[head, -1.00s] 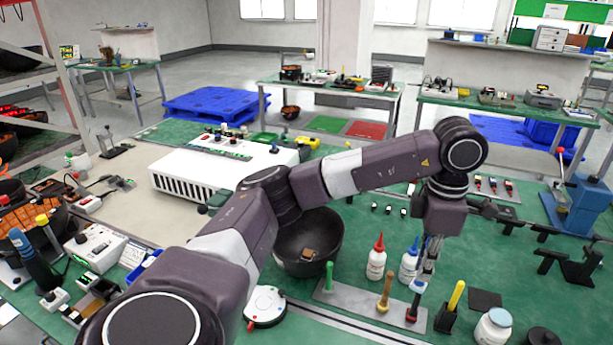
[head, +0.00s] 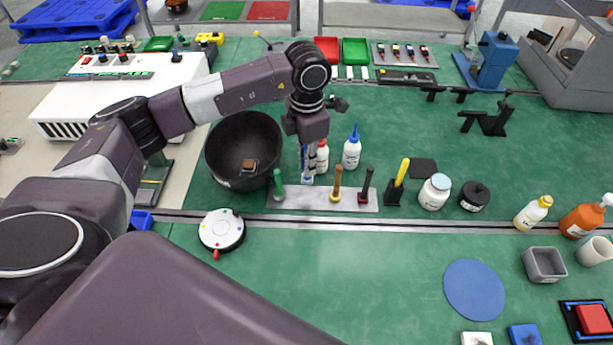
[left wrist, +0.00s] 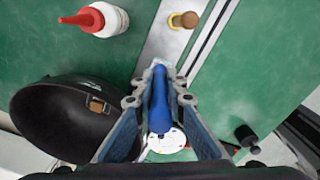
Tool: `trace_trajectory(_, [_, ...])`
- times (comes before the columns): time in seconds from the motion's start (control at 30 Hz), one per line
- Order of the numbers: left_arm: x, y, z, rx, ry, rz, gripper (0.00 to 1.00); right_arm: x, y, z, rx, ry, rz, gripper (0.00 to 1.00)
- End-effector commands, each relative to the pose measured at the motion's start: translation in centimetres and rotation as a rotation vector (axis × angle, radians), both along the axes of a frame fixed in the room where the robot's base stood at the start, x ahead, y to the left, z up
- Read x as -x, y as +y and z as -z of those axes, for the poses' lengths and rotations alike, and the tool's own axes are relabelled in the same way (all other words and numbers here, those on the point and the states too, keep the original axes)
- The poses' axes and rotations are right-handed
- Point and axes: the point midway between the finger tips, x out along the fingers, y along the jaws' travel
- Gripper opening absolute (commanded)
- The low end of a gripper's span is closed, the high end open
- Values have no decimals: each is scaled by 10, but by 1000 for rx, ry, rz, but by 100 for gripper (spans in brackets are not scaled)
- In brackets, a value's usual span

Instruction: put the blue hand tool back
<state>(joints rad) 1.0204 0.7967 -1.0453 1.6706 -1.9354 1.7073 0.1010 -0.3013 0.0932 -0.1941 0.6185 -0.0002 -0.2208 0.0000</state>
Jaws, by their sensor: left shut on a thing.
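The blue hand tool (left wrist: 160,102) is between the fingers of my left gripper (left wrist: 158,78), which is shut on it. In the head view my left gripper (head: 307,163) points down at the grey tool strip (head: 290,199), between a green-handled tool (head: 278,184) and a wooden-handled tool (head: 337,184). Little of the blue tool shows there, and I cannot tell whether its lower end touches the strip. A black-handled tool with a red base (head: 366,186) stands further right on the strip. My right gripper is not in view.
A black bowl (head: 222,160) stands close left of the gripper. A red-capped bottle (head: 322,158) and a blue-capped bottle (head: 352,152) stand close behind and right. A white round device (head: 222,230) lies in front. The green bench (head: 345,270) is clear in front of the strip.

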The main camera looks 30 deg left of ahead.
Motion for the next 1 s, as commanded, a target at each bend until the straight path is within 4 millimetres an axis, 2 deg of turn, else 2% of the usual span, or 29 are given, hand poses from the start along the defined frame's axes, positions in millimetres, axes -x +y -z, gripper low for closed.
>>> trace_trajectory(0.1, [1, 0, 19, 0, 1, 2, 0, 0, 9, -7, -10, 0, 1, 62])
trace_trajectory(0.27, [0, -1, 33, 1, 0, 1, 0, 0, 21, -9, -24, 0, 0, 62])
trace_trajectory(0.53, [0, -1, 69, 0, 0, 1, 0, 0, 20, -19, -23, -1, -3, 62])
trace_trajectory(0.97, [0, 0, 79, 0, -1, 2, 0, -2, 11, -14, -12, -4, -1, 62])
trace_trajectory(1.0, [0, 0, 79, 0, -1, 2, 12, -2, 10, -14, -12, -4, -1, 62])
